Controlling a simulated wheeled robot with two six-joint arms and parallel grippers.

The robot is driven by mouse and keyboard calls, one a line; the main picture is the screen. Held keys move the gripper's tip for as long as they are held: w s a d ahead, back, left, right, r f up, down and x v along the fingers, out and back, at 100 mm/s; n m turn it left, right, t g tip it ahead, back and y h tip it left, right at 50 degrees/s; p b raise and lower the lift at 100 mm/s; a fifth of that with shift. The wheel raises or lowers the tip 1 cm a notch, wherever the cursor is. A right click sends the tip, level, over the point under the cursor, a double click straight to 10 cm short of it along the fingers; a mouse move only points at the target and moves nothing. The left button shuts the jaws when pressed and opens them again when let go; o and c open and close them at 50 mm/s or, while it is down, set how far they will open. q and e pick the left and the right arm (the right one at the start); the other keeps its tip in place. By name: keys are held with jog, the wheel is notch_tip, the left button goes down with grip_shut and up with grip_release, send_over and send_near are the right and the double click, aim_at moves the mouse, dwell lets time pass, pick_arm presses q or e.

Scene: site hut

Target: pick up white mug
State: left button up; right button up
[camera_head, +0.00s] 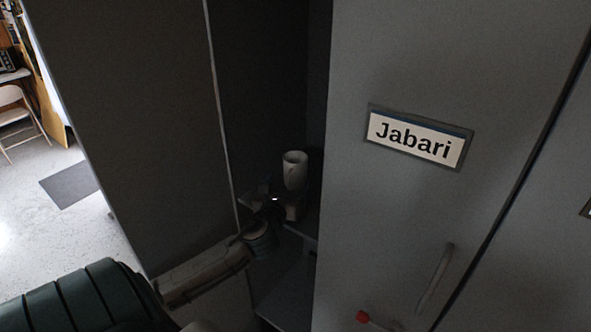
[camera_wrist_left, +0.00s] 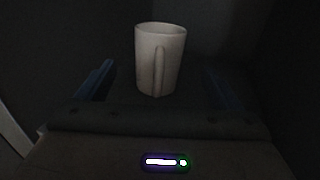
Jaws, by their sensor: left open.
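The white mug (camera_head: 294,170) stands upright inside a dark, narrow locker compartment in the head view. In the left wrist view the mug (camera_wrist_left: 160,55) is straight ahead, its handle facing the camera. My left gripper (camera_head: 285,198) reaches into the locker, just in front of and below the mug in the picture. In the left wrist view its two fingers (camera_wrist_left: 160,85) are spread wide, one on each side of the mug, with gaps between. Whether the fingertips reach alongside the mug is too dark to tell.
A grey locker door labelled Jabari (camera_head: 417,137) stands right of the opening, with a handle (camera_head: 435,278). A dark panel (camera_head: 130,120) borders the left side, close to my arm. A chair (camera_head: 18,118) and a floor mat (camera_head: 82,184) are far left. The locker interior is tight.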

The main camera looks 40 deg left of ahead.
aim_at(293, 173)
pick_arm(q)
jog(key=shift+w+a, duration=0.25)
jog(key=shift+w, duration=0.35)
jog(key=p+x, duration=0.1)
jog(key=x, duration=0.1)
jog(key=p+x, duration=0.1)
jog(key=x, duration=0.1)
jog(key=shift+a+f+p, duration=0.25)
jog(key=shift+p, duration=0.05)
jog(key=shift+w+a+f, duration=0.2)
jog(key=shift+w, duration=0.4)
jog(key=c, duration=1.3)
